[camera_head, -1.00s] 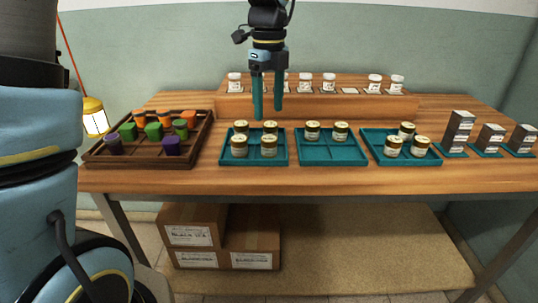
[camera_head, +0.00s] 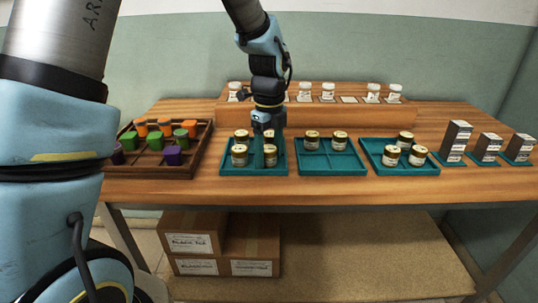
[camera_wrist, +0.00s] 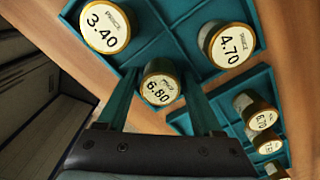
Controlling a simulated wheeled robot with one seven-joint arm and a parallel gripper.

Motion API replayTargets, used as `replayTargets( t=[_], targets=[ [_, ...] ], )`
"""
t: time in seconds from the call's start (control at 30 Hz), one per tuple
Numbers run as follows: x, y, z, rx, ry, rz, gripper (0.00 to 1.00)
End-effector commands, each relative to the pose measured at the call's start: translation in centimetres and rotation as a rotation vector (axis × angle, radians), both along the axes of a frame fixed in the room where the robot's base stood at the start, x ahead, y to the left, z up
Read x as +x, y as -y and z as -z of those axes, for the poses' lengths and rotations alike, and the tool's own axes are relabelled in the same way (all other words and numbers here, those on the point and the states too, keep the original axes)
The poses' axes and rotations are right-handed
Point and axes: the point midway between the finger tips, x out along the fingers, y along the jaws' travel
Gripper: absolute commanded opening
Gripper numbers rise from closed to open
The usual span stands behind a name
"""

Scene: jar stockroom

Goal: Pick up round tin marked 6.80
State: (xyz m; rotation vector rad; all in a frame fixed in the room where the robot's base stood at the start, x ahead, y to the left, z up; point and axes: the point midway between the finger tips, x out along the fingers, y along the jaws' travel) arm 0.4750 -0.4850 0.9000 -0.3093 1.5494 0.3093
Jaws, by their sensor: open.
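The round tin marked 6.80 (camera_wrist: 160,86) has a gold-rimmed white lid and stands in the corner compartment of a teal tray (camera_wrist: 165,44). My gripper (camera_wrist: 158,100) is open, with one finger on each side of this tin in the wrist view. In the head view my gripper (camera_head: 264,158) is down among the tins and partly hides them. I cannot tell whether the fingers touch the tin.
Tins marked 3.40 (camera_wrist: 106,27) and 4.70 (camera_wrist: 228,45) stand close by in the same tray. Other teal trays (camera_head: 330,170) with tins are to the right. A brown crate (camera_head: 160,172) of coloured items is left. White-lidded jars (camera_head: 328,91) stand on a raised shelf behind.

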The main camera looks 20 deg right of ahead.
Motion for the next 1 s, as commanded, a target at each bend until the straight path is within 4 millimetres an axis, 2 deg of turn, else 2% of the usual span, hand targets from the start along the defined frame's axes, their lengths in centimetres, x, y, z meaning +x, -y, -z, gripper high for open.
replayTargets(
  t=[0.13,0.7,1.0],
  targets=[
    [0.01,0.00,-0.01,0.000,0.000,0.000,0.66],
    [0.02,-0.01,-0.05,0.000,0.000,0.000,0.02],
    [0.04,0.01,-0.22,-0.002,0.001,-0.001,0.00]
  ],
)
